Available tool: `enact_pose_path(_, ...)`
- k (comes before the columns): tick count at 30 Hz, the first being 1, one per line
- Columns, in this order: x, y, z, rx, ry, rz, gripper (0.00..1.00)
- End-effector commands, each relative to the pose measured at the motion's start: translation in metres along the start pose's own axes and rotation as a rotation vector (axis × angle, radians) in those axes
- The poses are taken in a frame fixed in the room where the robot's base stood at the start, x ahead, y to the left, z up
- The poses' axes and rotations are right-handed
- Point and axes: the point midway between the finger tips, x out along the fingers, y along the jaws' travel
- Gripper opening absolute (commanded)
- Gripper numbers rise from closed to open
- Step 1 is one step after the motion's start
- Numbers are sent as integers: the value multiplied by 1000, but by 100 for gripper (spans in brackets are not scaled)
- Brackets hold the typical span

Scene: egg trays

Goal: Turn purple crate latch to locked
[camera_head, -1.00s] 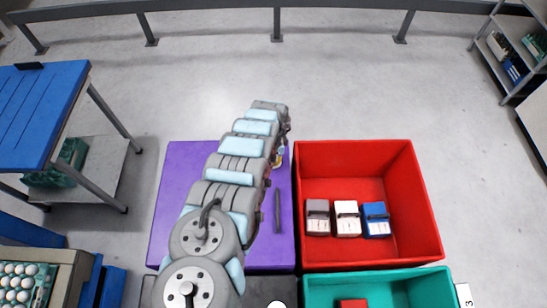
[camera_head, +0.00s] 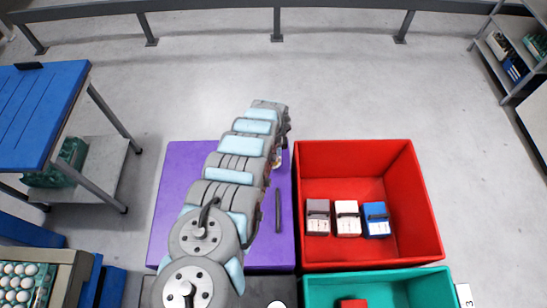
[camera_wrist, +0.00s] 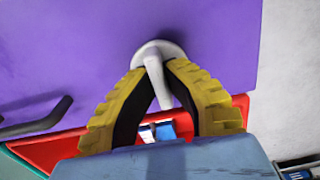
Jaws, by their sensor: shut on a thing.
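The purple crate (camera_head: 180,180) is closed, with a flat purple lid that fills most of the wrist view (camera_wrist: 70,50). Its latch (camera_wrist: 158,85) is a pale grey lever on a round base, pointing down the wrist picture. My gripper (camera_wrist: 156,70) has its yellow ribbed fingers on both sides of the lever near the base, shut on it. In the head view my arm lies over the crate and mostly hides the latch and gripper near the crate's right side.
A dark bar handle (camera_head: 278,211) stands on the lid. An open red crate (camera_head: 355,160) with several small boxes adjoins on the right. A teal crate (camera_head: 325,289) lies nearer. A blue table (camera_head: 45,110) stands left. The floor beyond is clear.

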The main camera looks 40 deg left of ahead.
Motion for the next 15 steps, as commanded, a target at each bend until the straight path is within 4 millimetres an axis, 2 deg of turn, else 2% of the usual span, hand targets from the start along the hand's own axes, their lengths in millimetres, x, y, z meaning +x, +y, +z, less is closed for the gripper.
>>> enact_pose_path(3, 1, 0, 0, 0, 0, 0, 0)
enact_pose_path(4, 1, 0, 0, 0, 0, 0, 18)
enact_pose_path(6, 1, 0, 0, 0, 0, 0, 38)
enact_pose_path(7, 1, 0, 0, 0, 0, 0, 40)
enact_pose_path(15, 0, 0, 0, -1, 0, 0, 40)
